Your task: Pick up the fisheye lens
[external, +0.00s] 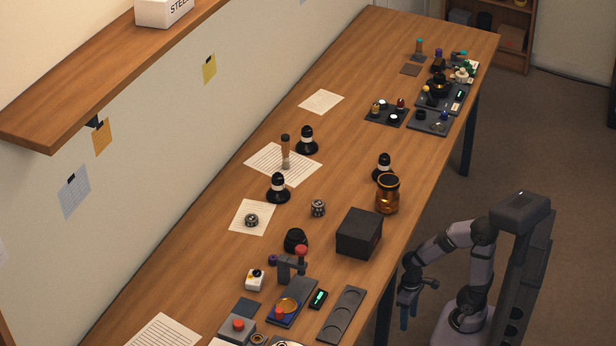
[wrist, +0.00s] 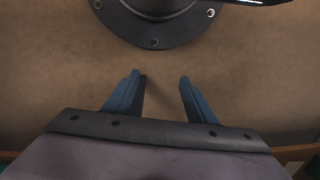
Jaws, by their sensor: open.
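Several dark, lens-like pieces stand on the long wooden table (external: 345,120) in the external view. A squat black round piece (external: 295,240) sits left of the black box. Two small ringed cylinders are near it, one on bare wood (external: 318,208) and one on a paper sheet (external: 251,220). I cannot tell for sure which piece is the fisheye lens. My gripper (external: 405,318) hangs fingers down beyond the table's right edge, apart from all of them. In the wrist view my gripper (wrist: 158,82) is open, with nothing between its blue fingers. No lens shows there.
A black box (external: 359,233) and an amber jar (external: 387,194) stand near the table's right edge. Black-and-white cone-shaped pieces (external: 278,188) stand farther in. A small press (external: 291,285) and a tray with round recesses (external: 333,316) are at the near end. Bare wood lies between the groups.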

